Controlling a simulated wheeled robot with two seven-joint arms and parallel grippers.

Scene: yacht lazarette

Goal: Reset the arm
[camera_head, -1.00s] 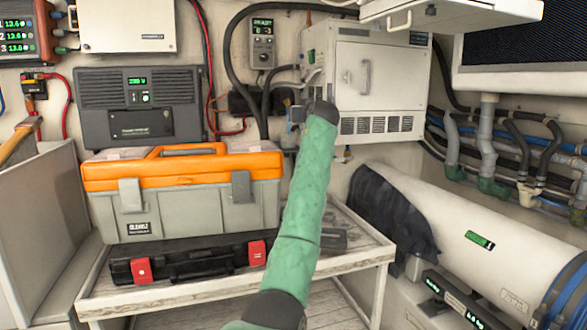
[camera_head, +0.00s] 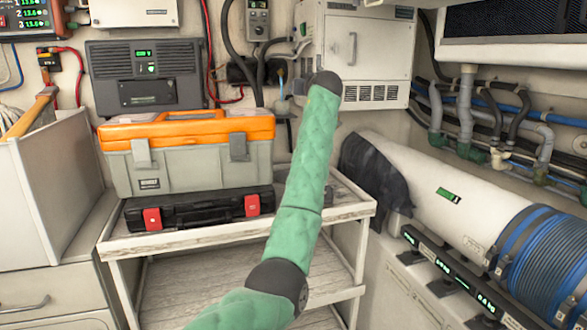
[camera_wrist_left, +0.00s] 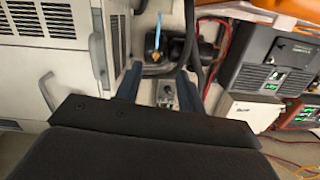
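My left arm (camera_head: 305,180), with green padded links, comes up from the bottom centre of the head view and ends in front of the wall and cabinet. Its hand is hidden behind the dark end of the arm there. In the left wrist view my left gripper (camera_wrist_left: 160,74) has two dark blue fingers standing apart, with nothing seen held between them. A small grey control unit (camera_wrist_left: 166,97) on the wall shows beyond the gap. My right arm and gripper are not in view.
A white wall cabinet (camera_head: 366,50) is near the arm's end. An orange-lidded toolbox (camera_head: 190,168) and black case (camera_head: 190,214) are on a wooden cart (camera_head: 340,212) beside the arm. A white cylinder (camera_head: 425,195) and blue coiled hose (camera_head: 548,260) lie at right.

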